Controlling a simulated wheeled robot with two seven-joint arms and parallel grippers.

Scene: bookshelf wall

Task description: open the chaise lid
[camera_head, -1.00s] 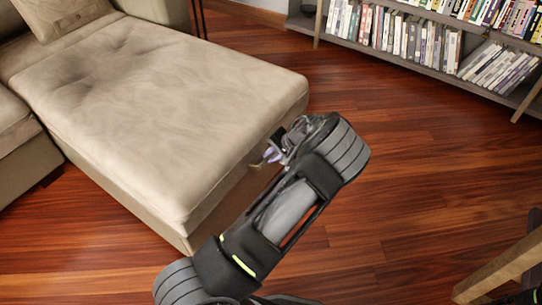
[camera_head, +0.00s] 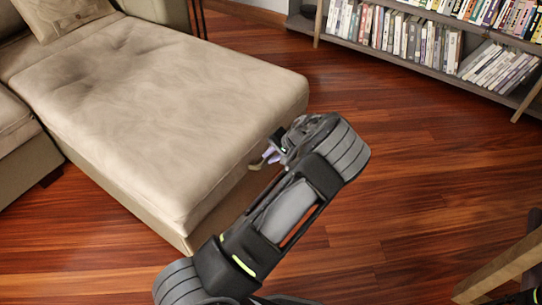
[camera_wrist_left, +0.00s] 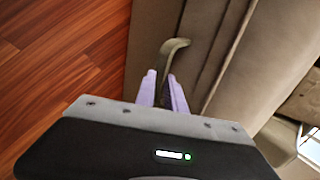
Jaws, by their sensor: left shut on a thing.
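The chaise (camera_head: 95,165) is a beige upholstered seat in the left half of the head view. Its lid (camera_head: 160,95) is the cushioned top and lies flat, with no gap visible under it. My left gripper (camera_head: 270,157) is at the chaise's right front edge. In the left wrist view the lilac fingers of the left gripper (camera_wrist_left: 162,88) are shut on a curved strap-like pull tab (camera_wrist_left: 173,48) that sticks out from the chaise's edge. The arm hides part of the chaise's front side. My right gripper does not show.
A low bookshelf (camera_head: 430,70) with rows of books stands along the back right. A sofa section (camera_head: 18,150) adjoins the chaise at left, and a cushion (camera_head: 62,12) rests on the chaise. Wooden furniture (camera_head: 505,265) shows at lower right. Wood floor (camera_head: 420,180) between is clear.

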